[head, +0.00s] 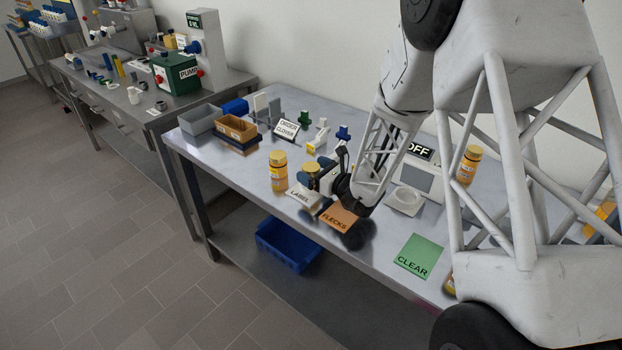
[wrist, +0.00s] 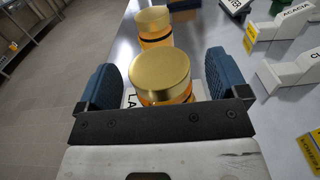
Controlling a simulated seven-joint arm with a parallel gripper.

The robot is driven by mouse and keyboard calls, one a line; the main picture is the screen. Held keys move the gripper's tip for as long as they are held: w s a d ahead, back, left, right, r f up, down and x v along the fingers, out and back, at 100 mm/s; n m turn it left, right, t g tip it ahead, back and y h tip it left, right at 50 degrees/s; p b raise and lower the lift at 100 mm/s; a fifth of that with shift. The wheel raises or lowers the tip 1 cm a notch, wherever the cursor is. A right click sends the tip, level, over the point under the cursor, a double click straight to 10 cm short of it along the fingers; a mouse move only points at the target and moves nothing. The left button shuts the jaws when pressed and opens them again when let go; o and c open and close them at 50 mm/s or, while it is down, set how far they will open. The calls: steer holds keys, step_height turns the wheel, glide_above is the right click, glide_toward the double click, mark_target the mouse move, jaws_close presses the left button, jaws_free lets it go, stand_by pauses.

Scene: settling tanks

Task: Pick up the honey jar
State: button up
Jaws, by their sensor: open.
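A honey jar with a gold lid and amber body (wrist: 160,76) stands between the two blue finger pads of my gripper (wrist: 163,85) in the wrist view. The jaws are open, with a gap visible beside the lid. My gripper's front bar hides the jar's lower part. In the head view my gripper (head: 320,176) is low over the table, and this jar's gold lid (head: 311,166) shows at it, mostly covered. A second honey jar (head: 278,172) stands upright just left of it; it shows beyond the first in the wrist view (wrist: 153,24).
A LABEL card (head: 302,199), an orange FLECKS card (head: 338,217) and a green CLEAR card (head: 419,256) lie along the front edge. Another jar (head: 469,165) stands by a scale (head: 404,201). Sign holders, including CLOVER (head: 286,130), stand behind. Bins (head: 237,129) are at the left.

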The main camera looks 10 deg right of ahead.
steer(key=shift+w+a, duration=0.35)
steer(key=shift+w, duration=0.05)
steer(key=c, duration=1.1)
steer(key=shift+r, duration=0.15)
steer(key=shift+r, duration=0.85)
steer(key=shift+s+r, duration=0.15)
steer(key=shift+r, duration=0.75)
steer(key=s, duration=0.5)
steer(key=s+d, duration=0.1)
steer(key=s, duration=0.4)
steer(key=s+d+r, duration=0.1)
steer(key=s, duration=0.4)
steer(key=shift+s+r, duration=0.1)
steer(key=shift+s, duration=0.2)
steer(key=shift+w, duration=0.1)
